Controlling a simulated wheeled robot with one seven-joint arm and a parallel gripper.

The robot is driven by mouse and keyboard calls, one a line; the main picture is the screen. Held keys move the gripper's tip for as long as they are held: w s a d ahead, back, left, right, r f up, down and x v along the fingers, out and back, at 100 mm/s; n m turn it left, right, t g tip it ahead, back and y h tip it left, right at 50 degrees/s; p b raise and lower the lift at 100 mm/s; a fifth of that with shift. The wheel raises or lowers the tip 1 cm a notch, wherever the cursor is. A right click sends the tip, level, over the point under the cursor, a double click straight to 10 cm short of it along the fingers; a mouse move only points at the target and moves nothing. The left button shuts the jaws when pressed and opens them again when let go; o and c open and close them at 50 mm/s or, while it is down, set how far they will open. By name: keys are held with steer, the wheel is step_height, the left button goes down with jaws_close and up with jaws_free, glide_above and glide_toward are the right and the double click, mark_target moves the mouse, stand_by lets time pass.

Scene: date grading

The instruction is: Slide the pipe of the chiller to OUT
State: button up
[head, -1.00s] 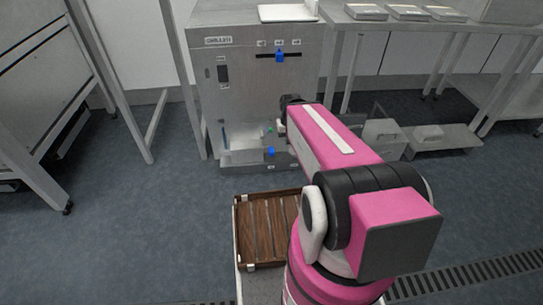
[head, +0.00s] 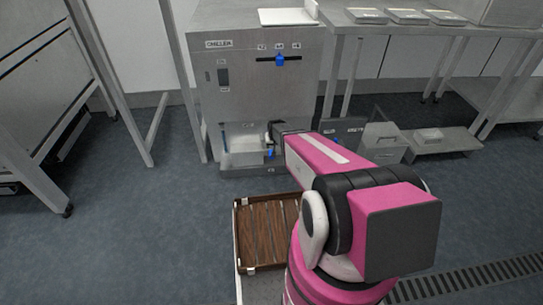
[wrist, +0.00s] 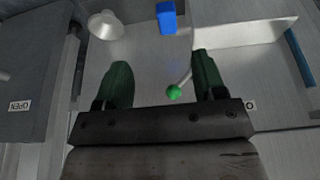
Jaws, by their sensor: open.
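The chiller (head: 240,95) is a grey metal cabinet with a lower recess. In the wrist view a thin pale rod with a green ball end (wrist: 174,92) stands between my fingers; it may be the pipe. My gripper (wrist: 160,60) is open, its dark green fingers on either side of the ball, with gaps to both. In the head view my gripper (head: 271,140) is at the right part of the recess, and the ball is too small to make out. A label (wrist: 250,105) beside the gripper is partly cut off, showing an "O".
A blue block (wrist: 166,17) and a white cone-shaped knob (wrist: 106,25) are beyond the fingers. A blue slider (head: 280,60) is on the upper front. A wooden slatted tray (head: 268,262) lies before me. An "OPEN" label (wrist: 20,106) shows at left.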

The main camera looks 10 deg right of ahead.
steer(key=shift+t, duration=0.4)
steer(key=x, duration=1.1)
steer(key=w+x, duration=0.1)
steer(key=x, duration=0.5)
steer(key=shift+w+a+r, duration=0.1)
steer(key=shift+w+a, duration=0.1)
steer(key=shift+a, duration=0.2)
jaws_close()
steer(key=d, duration=1.5)
steer(key=shift+s+d, duration=0.25)
steer(key=shift+s, duration=0.1)
